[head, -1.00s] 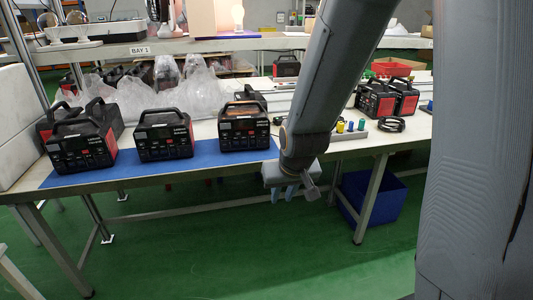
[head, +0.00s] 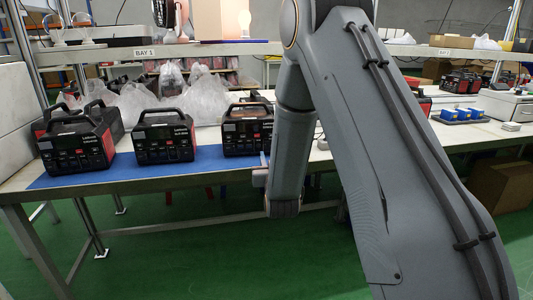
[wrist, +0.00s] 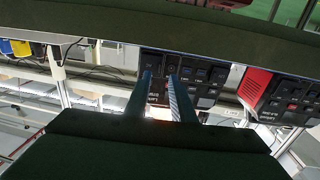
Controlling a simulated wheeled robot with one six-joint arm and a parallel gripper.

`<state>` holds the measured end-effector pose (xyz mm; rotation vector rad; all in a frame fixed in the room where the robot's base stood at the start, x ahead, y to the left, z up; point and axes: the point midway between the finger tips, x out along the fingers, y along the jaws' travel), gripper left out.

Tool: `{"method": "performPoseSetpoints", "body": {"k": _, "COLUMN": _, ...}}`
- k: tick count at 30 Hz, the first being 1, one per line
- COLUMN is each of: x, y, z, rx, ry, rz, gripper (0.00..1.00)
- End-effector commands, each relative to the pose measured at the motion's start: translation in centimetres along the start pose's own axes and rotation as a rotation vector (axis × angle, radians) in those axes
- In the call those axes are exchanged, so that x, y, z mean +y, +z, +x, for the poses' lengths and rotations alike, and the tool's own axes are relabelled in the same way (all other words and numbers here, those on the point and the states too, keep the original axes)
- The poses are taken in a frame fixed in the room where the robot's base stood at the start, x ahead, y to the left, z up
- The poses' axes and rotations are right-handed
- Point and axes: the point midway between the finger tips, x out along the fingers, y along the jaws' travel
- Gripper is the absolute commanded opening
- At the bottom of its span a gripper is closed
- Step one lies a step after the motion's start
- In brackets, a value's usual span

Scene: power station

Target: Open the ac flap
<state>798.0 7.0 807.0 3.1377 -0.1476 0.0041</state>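Three black power stations with red trim stand in a row on the blue mat (head: 120,172): left (head: 75,142), middle (head: 164,138) and right (head: 247,130). My arm hides part of the right one. My gripper (head: 262,166) is in front of the right station's lower right side, seen edge-on. In the wrist view my gripper (wrist: 161,78) shows two blue fingers apart with nothing held. A station's front panel (wrist: 206,88) with dark sockets lies beyond and beside the fingers. Another station with a red side (wrist: 256,85) is at right. I cannot make out the ac flap.
A shelf labelled BAY 1 (head: 146,53) runs above the bench. Clear plastic bags (head: 205,90) lie behind the stations. A tray with blue items (head: 462,113) is at right, and a cardboard box (head: 500,185) is below. The green floor before the bench is clear.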

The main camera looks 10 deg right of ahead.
Motion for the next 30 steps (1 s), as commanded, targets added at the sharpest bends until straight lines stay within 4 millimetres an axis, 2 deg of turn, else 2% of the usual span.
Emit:
{"method": "performPoseSetpoints", "body": {"k": 6, "x": 0.1, "y": 0.0, "z": 3.5, "rx": 0.0, "ry": 0.0, "rz": 0.0, "gripper": 0.22}}
{"method": "performPoseSetpoints", "body": {"k": 10, "x": 0.0, "y": 0.1, "z": 5.0, "rx": -0.002, "ry": 0.0, "rz": 0.0, "gripper": 0.22}}
{"method": "performPoseSetpoints", "body": {"k": 15, "x": 0.0, "y": 0.0, "z": 5.9, "rx": -0.002, "ry": 0.0, "rz": 0.0, "gripper": 0.22}}
{"method": "performPoseSetpoints", "body": {"k": 22, "x": 0.0, "y": 0.0, "z": 6.0, "rx": -0.002, "ry": 0.0, "rz": 0.0, "gripper": 0.22}}
{"method": "performPoseSetpoints", "body": {"k": 23, "x": 0.0, "y": 0.0, "z": 6.0, "rx": -0.002, "ry": 0.0, "rz": 0.0, "gripper": 0.21}}
{"method": "performPoseSetpoints", "body": {"k": 27, "x": 0.0, "y": 0.0, "z": 5.9, "rx": -0.003, "ry": 0.0, "rz": 0.0, "gripper": 0.0}}
{"method": "performPoseSetpoints", "body": {"k": 30, "x": 0.0, "y": 0.0, "z": 5.9, "rx": -0.003, "ry": 0.0, "rz": 0.0, "gripper": 0.0}}
